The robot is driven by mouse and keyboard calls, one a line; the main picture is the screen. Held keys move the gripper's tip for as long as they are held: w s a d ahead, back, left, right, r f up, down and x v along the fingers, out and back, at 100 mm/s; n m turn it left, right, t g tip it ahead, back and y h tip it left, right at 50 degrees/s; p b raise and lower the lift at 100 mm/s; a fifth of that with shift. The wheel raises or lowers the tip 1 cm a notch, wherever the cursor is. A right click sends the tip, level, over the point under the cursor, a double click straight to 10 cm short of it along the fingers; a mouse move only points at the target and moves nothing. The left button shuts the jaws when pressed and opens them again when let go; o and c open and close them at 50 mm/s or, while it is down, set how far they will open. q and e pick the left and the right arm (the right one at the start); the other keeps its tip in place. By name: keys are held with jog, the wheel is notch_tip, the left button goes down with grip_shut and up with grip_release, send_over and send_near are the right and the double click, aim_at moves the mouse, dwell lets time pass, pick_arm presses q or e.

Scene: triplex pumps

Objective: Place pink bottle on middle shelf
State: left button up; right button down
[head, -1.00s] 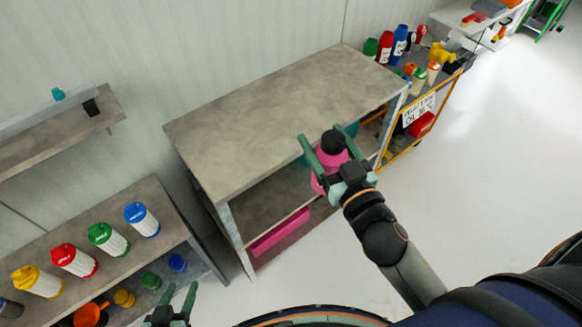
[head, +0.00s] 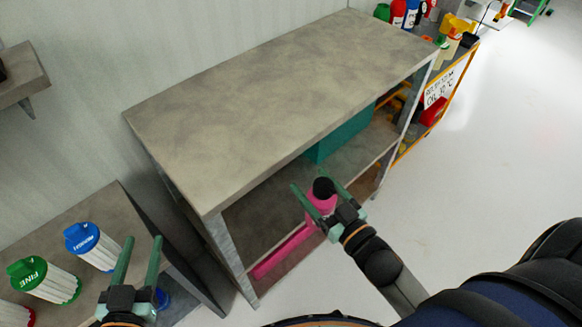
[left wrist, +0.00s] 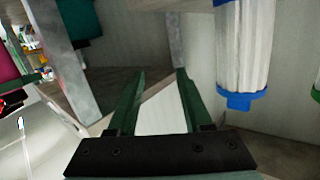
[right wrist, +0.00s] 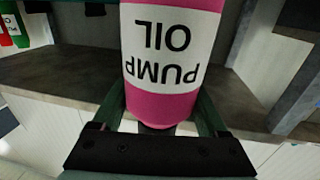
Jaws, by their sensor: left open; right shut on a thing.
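The pink bottle (head: 320,205) with a black cap is held by my right gripper (head: 321,190), whose fingers lie on either side of it. In the right wrist view the bottle (right wrist: 165,103) fills the centre, its white label reading PUMP OIL upside down. The bottle shows in front of the middle shelf (head: 255,205) of the grey shelf unit; whether it touches the shelf I cannot tell. My left gripper (head: 140,245) is open and empty, left of the unit; its parted fingers (left wrist: 155,85) also show in the left wrist view.
A teal box (head: 342,139) stands towards the right inside the unit. A pink bin (head: 284,251) shows lower down. A left-hand shelf holds a blue-capped bottle (head: 96,248) and a green-capped bottle (head: 45,281) near my left gripper. An orange-framed cart (head: 440,100) stands at right; floor there is clear.

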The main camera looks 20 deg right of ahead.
pick_arm(q)
jog(key=s+d+r+m+t+h+b, duration=0.1)
jog(key=s+r+m+t+h+b, duration=0.2)
jog(key=r, duration=0.6)
jog(key=s+d+r+m+t+h+b, duration=0.1)
jog(key=s+r+m+t+h+b, duration=0.2)
jog(key=r+m+h+b, duration=0.2)
notch_tip(320, 180, up, 4)
jog(key=h, duration=0.3)
jog(key=shift+s+d+b, duration=0.15)
jog(key=shift+s+b, duration=0.15)
jog(key=shift+b, duration=0.05)
pick_arm(e)
jog(key=w+a+f, duration=0.3)
jog(key=w+f, duration=0.9)
jog(key=w, duration=0.1)
jog(key=shift+a+f, duration=0.3)
pick_arm(q)
jog(key=shift+f, duration=0.1)
pick_arm(e)
jog(key=shift+w, duration=0.1)
jog(key=shift+f, duration=0.15)
grip_release()
pick_arm(q)
jog(key=shift+f, duration=0.1)
